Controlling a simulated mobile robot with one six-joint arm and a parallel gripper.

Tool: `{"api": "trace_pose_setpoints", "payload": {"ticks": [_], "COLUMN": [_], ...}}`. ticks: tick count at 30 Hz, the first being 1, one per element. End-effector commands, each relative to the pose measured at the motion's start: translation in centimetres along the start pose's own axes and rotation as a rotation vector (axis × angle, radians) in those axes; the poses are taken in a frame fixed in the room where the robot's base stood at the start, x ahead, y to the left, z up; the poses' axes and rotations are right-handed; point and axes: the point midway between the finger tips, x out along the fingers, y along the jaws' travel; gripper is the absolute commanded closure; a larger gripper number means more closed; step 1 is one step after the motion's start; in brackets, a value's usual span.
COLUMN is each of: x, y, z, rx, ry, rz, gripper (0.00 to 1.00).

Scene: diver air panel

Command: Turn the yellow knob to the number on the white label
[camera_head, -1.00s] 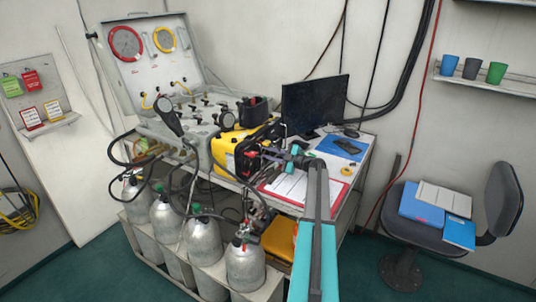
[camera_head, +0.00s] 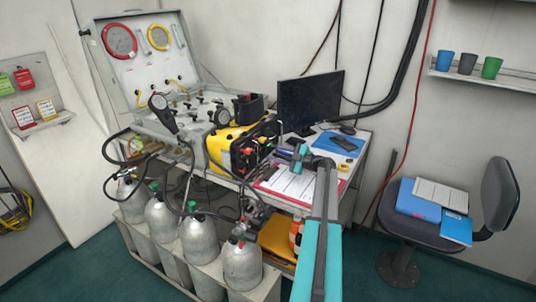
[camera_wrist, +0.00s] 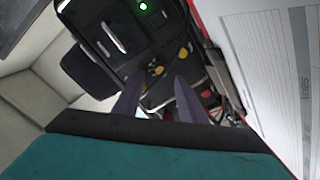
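A yellow box with a black front (camera_head: 242,150) stands on the bench, left of the monitor. In the wrist view a black panel (camera_wrist: 92,28) with a green light shows two small yellow parts, one near my fingertips (camera_wrist: 157,70) and one further right (camera_wrist: 183,53). I cannot tell which is the yellow knob. My gripper (camera_wrist: 154,80) has two purple-grey fingers spread apart, with nothing seen between them; the panel lies beyond. In the head view my gripper (camera_head: 298,156) is above the clipboard, right of the yellow box. No number on a white label is readable.
The red clipboard (camera_head: 262,186) with white paper lies under my arm. A dark monitor (camera_head: 310,98) stands behind. An open grey case (camera_head: 108,78) with gauges is at left. Several grey cylinders (camera_head: 242,262) stand in front. A chair (camera_head: 415,232) is at right.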

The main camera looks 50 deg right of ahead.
Motion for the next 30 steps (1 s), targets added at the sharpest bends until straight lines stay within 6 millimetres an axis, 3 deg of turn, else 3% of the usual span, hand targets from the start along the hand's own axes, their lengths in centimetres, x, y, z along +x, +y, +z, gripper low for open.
{"api": "trace_pose_setpoints", "payload": {"ticks": [9,15,30], "x": [-5.3,-7.4,-8.1], "y": [-0.1,-0.1,0.0], "z": [0.1,0.1,0.0], "rx": [-0.002,0.000,-0.001], "ry": [-0.002,-0.001,0.000], "rz": [0.000,0.000,-0.001], "gripper": [0.62,0.62,0.62]}}
